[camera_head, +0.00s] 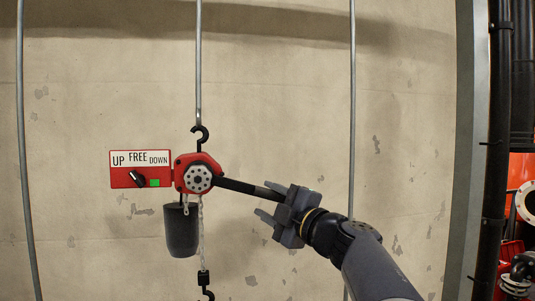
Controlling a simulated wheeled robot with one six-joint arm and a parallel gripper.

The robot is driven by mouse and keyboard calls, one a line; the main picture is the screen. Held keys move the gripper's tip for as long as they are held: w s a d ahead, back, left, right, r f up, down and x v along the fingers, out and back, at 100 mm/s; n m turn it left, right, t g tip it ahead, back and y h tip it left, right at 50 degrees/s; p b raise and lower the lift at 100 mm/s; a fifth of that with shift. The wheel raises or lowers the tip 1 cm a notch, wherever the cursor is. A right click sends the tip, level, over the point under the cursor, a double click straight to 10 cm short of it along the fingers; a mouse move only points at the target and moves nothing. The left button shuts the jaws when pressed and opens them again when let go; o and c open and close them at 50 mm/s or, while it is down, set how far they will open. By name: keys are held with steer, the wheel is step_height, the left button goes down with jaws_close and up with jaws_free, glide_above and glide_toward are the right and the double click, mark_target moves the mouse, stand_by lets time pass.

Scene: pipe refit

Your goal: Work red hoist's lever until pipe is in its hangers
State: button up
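The red hoist (197,174) hangs from a black hook (200,134) on a vertical rod. Its black lever (240,187) slopes slightly down to the right. My gripper (270,202) is at the lever's outer end, with its fingers spread apart. The lever's tip runs in at the upper finger, and I cannot tell if it touches. A plate (120,180) reads UP, FREE, DOWN. Its black knob (138,179) points up and left, towards UP. A green square (155,183) shows beside the knob. The pipe and its hangers are not in view.
A dark chain bucket (181,231) and a chain with a lower hook (204,281) hang under the hoist. Vertical rods (352,90) stand on both sides before a concrete wall (280,90). Black pipes (496,130) and red equipment are at the far right.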

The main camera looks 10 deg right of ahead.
steer(key=a+f+m+t+b, duration=0.1)
steer(key=a+f+m+b, duration=0.2)
steer(key=a+f+b, duration=0.2)
steer(key=shift+f+t+b, duration=0.4)
steer(key=shift+f+b, duration=0.5)
steer(key=shift+b, duration=0.7)
steer(key=shift+a, duration=0.15)
steer(key=shift+n+g, duration=0.4)
steer(key=shift+n, duration=0.2)
steer(key=d+r+p, duration=0.3)
steer(key=p, duration=0.3)
